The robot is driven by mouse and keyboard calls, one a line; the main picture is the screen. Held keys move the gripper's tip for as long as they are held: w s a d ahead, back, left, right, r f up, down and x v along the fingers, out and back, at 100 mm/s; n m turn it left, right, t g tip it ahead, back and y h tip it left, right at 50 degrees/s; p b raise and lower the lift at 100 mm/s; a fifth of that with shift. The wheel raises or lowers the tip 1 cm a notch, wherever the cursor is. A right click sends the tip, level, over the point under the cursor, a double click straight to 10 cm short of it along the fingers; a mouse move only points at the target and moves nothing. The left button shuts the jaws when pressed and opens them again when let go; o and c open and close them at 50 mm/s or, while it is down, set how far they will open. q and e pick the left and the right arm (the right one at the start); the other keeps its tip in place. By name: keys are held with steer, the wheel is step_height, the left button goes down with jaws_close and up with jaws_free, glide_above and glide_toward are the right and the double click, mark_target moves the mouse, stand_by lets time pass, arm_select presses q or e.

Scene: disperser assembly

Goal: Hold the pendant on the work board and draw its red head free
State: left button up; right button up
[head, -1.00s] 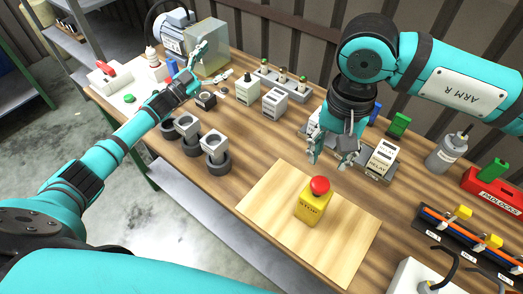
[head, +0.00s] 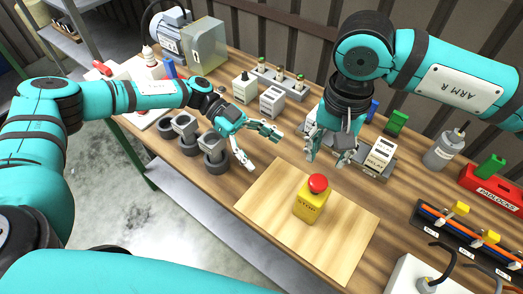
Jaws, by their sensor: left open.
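The pendant (head: 310,204) is a yellow box with a red head (head: 318,183). It stands upright on the pale wooden work board (head: 262,205), with the head seated on its top. My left gripper (head: 264,150) is open and empty, above the table to the upper left of the board, apart from the pendant. My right gripper (head: 327,158) hangs fingers down behind the board, above and beyond the pendant in the picture. Its fingers look spread, with nothing seen between them.
Grey blocks on dark rings (head: 213,146) stand left of the board. A rail with white modules (head: 380,155) lies behind my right gripper. A red padlock box (head: 494,187) and a cable rack (head: 462,225) stand to the right. The board around the pendant is clear.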

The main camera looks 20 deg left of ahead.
arm_select(q)
glide_toward(312, 200)
steer(key=d+f, duration=0.8)
steer(key=d, duration=0.1)
steer(key=shift+s+f, duration=0.1)
steer(key=shift+c, duration=0.3)
steer(key=c, duration=1.6)
